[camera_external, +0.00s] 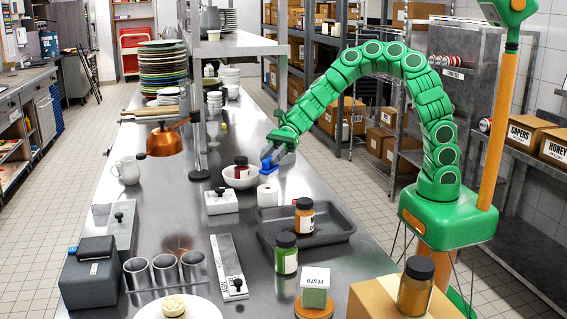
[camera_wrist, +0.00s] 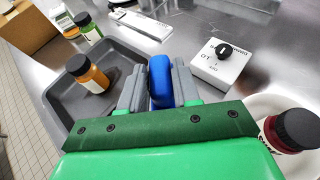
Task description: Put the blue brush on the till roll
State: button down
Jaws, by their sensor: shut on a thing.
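My gripper (camera_external: 273,156) is shut on the blue brush (camera_external: 268,168) above the steel counter. In the wrist view the blue brush (camera_wrist: 160,82) sits between the two grey fingers of my gripper (camera_wrist: 159,88). The till roll (camera_external: 268,196) is a small white upright cylinder on the counter, directly below the brush in the external view. I cannot tell whether the brush touches it. The till roll is hidden in the wrist view behind the brush and gripper.
A white bowl (camera_external: 232,180) with a dark-lidded jar (camera_external: 241,166) stands left of the roll. A grey tray (camera_external: 330,235) with an orange jar (camera_external: 304,217) lies to the right and nearer. A white box with a black knob (camera_external: 220,203) stands at left.

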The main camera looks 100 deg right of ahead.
aim_at(270, 167)
jog(key=shift+w+f, duration=0.3)
jog(key=shift+f, duration=1.6)
jog(key=c, duration=0.8)
grip_release()
jog(key=shift+f, duration=0.1)
jog(key=v, duration=1.2)
